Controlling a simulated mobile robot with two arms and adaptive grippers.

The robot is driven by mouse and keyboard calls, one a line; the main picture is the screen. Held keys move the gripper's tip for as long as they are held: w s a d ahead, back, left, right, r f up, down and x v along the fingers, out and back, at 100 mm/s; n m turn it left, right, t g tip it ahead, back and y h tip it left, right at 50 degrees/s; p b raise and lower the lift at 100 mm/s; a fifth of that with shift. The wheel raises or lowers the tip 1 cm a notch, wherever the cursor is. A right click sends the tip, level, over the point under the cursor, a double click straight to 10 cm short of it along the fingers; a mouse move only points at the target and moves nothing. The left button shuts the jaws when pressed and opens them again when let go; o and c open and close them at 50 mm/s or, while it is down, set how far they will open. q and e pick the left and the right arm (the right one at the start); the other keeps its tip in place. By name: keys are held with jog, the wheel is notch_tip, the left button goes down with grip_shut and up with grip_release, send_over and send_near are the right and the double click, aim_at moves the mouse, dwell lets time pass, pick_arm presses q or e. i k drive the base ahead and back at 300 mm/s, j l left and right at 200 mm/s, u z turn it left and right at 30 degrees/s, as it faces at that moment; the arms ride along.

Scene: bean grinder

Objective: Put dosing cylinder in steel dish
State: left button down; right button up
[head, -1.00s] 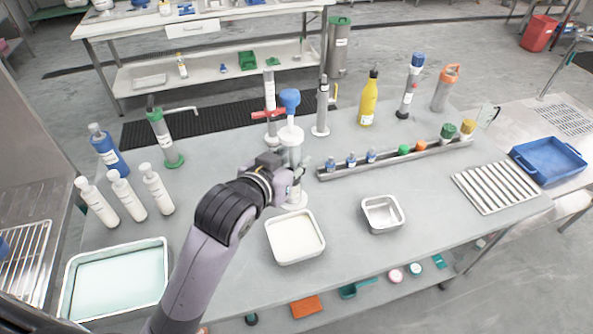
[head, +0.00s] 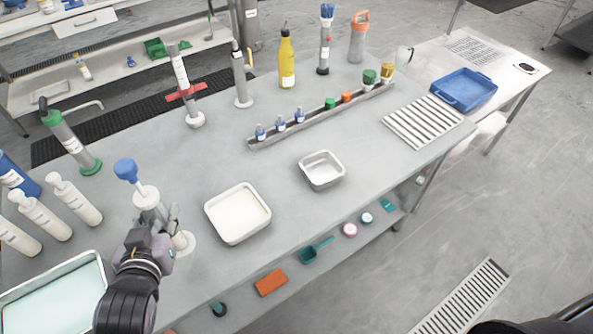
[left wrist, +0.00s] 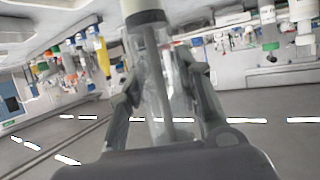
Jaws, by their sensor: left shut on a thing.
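The dosing cylinder (head: 147,197) is a clear tube with a white collar, a blue plunger top and a round white foot. It stands at the left of the bench in the head view. My left gripper (head: 170,222) is shut on its tube. In the left wrist view the clear tube (left wrist: 155,85) runs between the two fingers (left wrist: 160,90), below a pale collar. I cannot tell whether the foot touches the bench. The steel dish (head: 337,181) is small, square and empty, to the right of the gripper. My right gripper is not in view.
A larger tray with white contents (head: 238,213) lies between the cylinder and the dish. White bottles (head: 75,199) and a pale green tray (head: 50,300) are at the left. A rail with small bottles (head: 320,115) lies behind the dish.

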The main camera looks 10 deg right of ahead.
aim_at(322, 170)
jog(key=l+u, duration=0.4)
jog(key=l, duration=0.4)
jog(key=l+u, duration=0.4)
jog(key=l, duration=0.45)
